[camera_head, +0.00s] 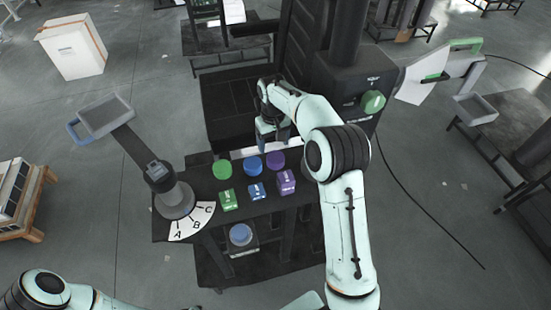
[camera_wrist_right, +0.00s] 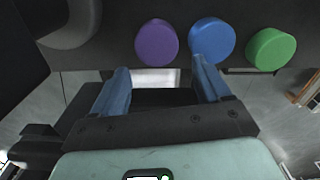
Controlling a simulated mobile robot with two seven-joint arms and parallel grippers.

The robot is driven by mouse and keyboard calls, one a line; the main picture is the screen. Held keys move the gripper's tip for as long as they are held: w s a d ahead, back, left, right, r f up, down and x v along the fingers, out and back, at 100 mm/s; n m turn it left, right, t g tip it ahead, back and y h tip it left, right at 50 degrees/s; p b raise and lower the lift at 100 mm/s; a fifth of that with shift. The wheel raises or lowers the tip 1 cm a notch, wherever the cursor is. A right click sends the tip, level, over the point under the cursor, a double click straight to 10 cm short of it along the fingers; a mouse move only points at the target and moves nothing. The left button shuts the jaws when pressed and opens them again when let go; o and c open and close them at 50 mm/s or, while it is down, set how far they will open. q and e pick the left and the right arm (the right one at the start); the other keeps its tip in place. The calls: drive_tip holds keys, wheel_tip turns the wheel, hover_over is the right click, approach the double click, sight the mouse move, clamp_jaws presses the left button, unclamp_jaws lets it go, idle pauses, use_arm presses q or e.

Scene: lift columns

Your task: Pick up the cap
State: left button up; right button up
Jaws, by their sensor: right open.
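No single piece is clearly marked out as the cap. Three round cap-like discs lie in a row on the black table: green (camera_head: 222,169), blue (camera_head: 252,165) and purple (camera_head: 275,160). In the right wrist view the purple disc (camera_wrist_right: 157,43), blue disc (camera_wrist_right: 212,40) and green disc (camera_wrist_right: 271,49) show beyond the fingers. Another blue round piece (camera_head: 240,235) sits lower, below the tabletop. My right gripper (camera_head: 272,138) is open and empty, at the back of the row. One blue finger overlaps the blue disc's edge in the wrist view (camera_wrist_right: 160,66). My left gripper is out of view.
Green (camera_head: 228,200), blue (camera_head: 257,191) and purple (camera_head: 286,182) boxes stand in front of the discs. A grey dial post (camera_head: 175,200) with an A-B-C plate (camera_head: 190,226) stands at the left end. A black lift column (camera_head: 345,70) rises behind.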

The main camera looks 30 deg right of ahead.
sight(276, 157)
drive_tip(key=shift+f, duration=0.7)
drive_tip(key=f, duration=0.2)
drive_tip(key=s+f, duration=0.1)
drive_tip(key=f, duration=0.1)
drive_tip(key=shift+d+f, duration=0.15)
drive_tip(key=shift+w+f, duration=0.1)
drive_tip(key=shift+f, duration=0.3)
drive_tip(key=c, duration=0.8)
